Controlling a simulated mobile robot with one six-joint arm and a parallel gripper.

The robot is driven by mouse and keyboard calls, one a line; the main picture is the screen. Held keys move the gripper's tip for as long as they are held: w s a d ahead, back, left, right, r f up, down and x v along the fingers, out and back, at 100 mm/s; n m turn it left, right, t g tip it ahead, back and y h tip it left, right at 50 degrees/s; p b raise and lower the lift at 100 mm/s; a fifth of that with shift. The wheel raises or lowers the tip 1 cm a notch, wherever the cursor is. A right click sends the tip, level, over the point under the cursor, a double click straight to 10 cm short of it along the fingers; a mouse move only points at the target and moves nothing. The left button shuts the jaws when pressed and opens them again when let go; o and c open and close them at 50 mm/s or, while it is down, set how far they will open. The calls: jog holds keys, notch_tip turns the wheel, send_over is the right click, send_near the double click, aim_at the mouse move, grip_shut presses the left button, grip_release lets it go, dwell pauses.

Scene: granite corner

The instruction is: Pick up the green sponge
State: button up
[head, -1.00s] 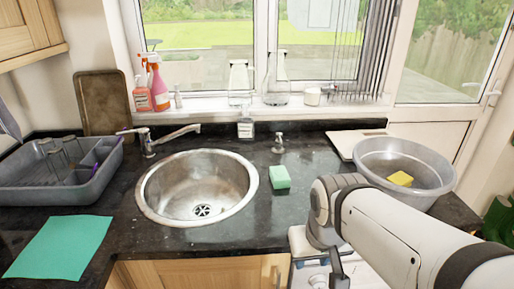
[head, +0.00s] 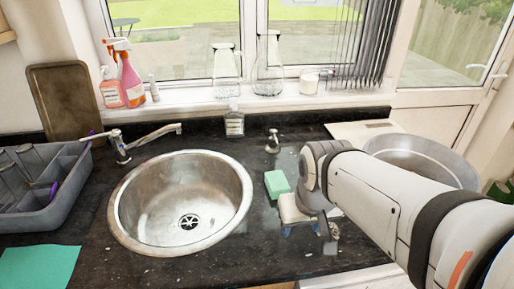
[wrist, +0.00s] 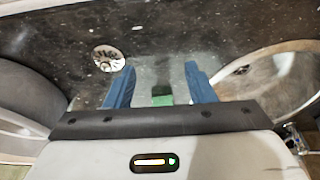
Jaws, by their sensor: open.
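The green sponge (head: 277,183) lies on the dark granite counter, just right of the sink. My gripper (head: 306,231) is open and empty, on the near right side of the sponge in the head view. In the wrist view, the two blue fingers of my gripper (wrist: 160,85) are spread apart. A small part of the sponge (wrist: 162,98) shows between them, low in the picture; my gripper's body hides the rest. I cannot tell how high the fingertips are above the counter.
The round steel sink (head: 128,213) is left of the sponge. A small metal fitting (head: 272,142) stands behind it. A large grey basin (head: 462,172) is at the right, partly hidden by my arm. A grey dish rack (head: 62,210) and green cloth (head: 40,268) lie left.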

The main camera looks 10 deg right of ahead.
aim_at(277, 180)
jog(key=o, duration=0.6)
jog(key=shift+n+t, duration=0.4)
jog(key=shift+t, duration=0.4)
jog(key=w+f, duration=0.1)
jog(key=w, duration=0.6)
jog(key=w+f+b, duration=0.1)
jog(key=w, duration=0.6)
jog(key=w+f+b, duration=0.1)
jog(key=w, duration=0.5)
jog(key=shift+w+d+f, duration=0.3)
jog(key=shift+w+d, duration=0.05)
jog(key=shift+w, duration=0.05)
jog(key=shift+w+r+x, duration=0.1)
jog(key=shift+w+x, duration=0.1)
jog(key=shift+x, duration=1.2)
jog(key=shift+w+r+x, duration=0.1)
jog(key=shift+w+x, duration=0.05)
jog(key=shift+x, duration=1.25)
jog(key=shift+w+x, duration=0.2)
jog(key=shift+x, duration=1.15)
